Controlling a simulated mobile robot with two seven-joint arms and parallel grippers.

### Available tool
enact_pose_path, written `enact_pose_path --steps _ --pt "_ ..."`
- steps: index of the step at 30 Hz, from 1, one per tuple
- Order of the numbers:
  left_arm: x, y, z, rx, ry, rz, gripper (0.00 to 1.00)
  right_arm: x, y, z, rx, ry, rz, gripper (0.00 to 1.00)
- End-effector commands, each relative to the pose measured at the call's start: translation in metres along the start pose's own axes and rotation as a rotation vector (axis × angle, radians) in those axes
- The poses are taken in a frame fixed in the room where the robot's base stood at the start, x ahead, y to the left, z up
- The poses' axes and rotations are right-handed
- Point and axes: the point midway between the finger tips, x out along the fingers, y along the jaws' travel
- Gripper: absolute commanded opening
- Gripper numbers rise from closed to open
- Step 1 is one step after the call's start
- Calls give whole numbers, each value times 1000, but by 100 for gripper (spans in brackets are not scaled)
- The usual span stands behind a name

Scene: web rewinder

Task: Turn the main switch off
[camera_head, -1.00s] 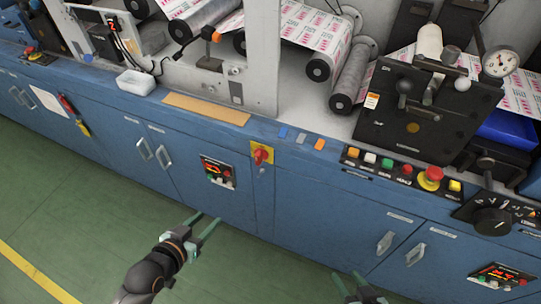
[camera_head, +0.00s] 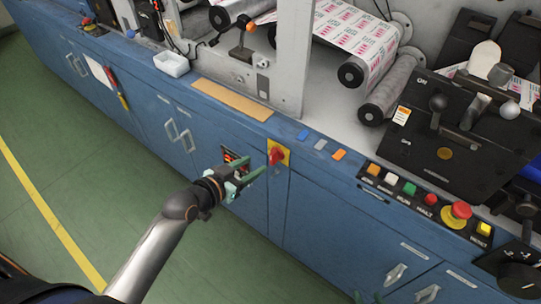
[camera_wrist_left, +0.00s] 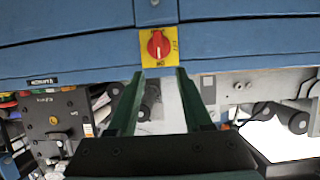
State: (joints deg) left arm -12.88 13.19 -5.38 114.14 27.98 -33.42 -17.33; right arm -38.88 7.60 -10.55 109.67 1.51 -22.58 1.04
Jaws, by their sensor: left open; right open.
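The main switch (camera_head: 277,156) is a red rotary knob on a yellow plate, on the blue cabinet front just below its top edge. In the left wrist view the red knob (camera_wrist_left: 158,44) stands about upright on its plate, just beyond the fingertips and between their lines. My left gripper (camera_head: 258,167) is open and empty, its green fingers pointing at the switch from the left, apparently short of it. Both fingers show in the wrist view (camera_wrist_left: 160,75). My right gripper (camera_head: 368,298) shows only its fingertips at the bottom edge, apart and far from the switch.
A button row with a red emergency stop (camera_head: 456,213) runs along the ledge to the right. Cabinet handles (camera_head: 396,274) stick out below. Green floor lies open at the left.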

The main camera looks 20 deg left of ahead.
Motion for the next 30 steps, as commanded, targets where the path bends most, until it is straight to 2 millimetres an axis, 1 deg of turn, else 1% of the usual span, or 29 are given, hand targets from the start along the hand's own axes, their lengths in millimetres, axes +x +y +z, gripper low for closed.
enact_pose_path --steps 1,6,9,12,18,26,30 --pt "13 0 -1 -2 3 1 50 1 0 1 0 0 0 50" --pt "46 0 0 -1 1 0 50 4 0 4 0 0 -1 50" --pt "61 1 0 -1 1 1 50 5 0 5 0 0 -1 50" --pt "72 0 0 0 0 0 50 6 0 6 1 0 -1 50" --pt "82 0 0 0 1 0 50 6 0 7 1 0 -1 50" --pt "83 0 0 1 0 0 50 6 0 7 1 -1 -1 50" --pt "83 0 0 1 0 0 35 6 0 7 1 -1 -1 50"
